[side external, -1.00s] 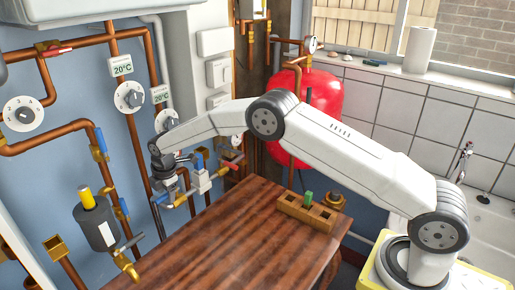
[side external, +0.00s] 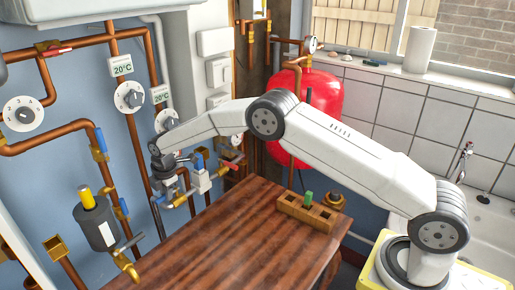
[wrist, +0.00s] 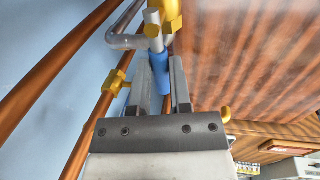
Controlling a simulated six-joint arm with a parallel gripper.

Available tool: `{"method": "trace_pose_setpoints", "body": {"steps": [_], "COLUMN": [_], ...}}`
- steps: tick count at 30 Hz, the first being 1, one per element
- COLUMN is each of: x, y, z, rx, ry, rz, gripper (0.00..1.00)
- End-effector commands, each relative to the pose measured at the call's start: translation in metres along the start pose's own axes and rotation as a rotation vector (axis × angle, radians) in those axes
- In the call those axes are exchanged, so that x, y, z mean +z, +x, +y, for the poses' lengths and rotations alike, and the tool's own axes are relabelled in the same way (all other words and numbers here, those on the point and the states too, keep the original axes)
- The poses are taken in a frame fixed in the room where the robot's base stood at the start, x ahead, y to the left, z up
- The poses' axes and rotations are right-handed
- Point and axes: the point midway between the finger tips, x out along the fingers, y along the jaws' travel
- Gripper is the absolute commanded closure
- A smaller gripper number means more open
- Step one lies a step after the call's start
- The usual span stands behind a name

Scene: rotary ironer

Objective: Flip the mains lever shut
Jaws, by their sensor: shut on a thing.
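A blue lever handle (wrist: 158,80) sits between the two fingers in the wrist view, next to a yellow fitting and a bent grey pipe. My gripper (wrist: 159,78) is shut on this blue lever. In the side external view my gripper (side external: 170,186) reaches down at the pipework left of the wooden worktop's far end. There my wrist and the fittings hide most of the grip, and I cannot make out the held lever clearly.
The wooden worktop (side external: 225,245) is mostly clear, with a small wooden block holder (side external: 307,213) at its far right. Copper pipes (side external: 140,155) and other valves crowd the blue wall. A red tank (side external: 325,112) stands behind my arm.

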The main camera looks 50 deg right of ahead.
Motion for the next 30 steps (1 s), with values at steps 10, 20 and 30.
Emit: {"method": "trace_pose_setpoints", "body": {"steps": [10,20,30], "x": [-0.0001,-0.0001,0.0001], "y": [-0.0004,-0.0005,-0.0008], "z": [0.0001,0.0001,-0.0010], "rx": [0.000,0.000,-0.001], "ry": [0.001,0.001,-0.027], "rz": [0.000,0.000,0.006], "gripper": [1.00,1.00,1.00]}}
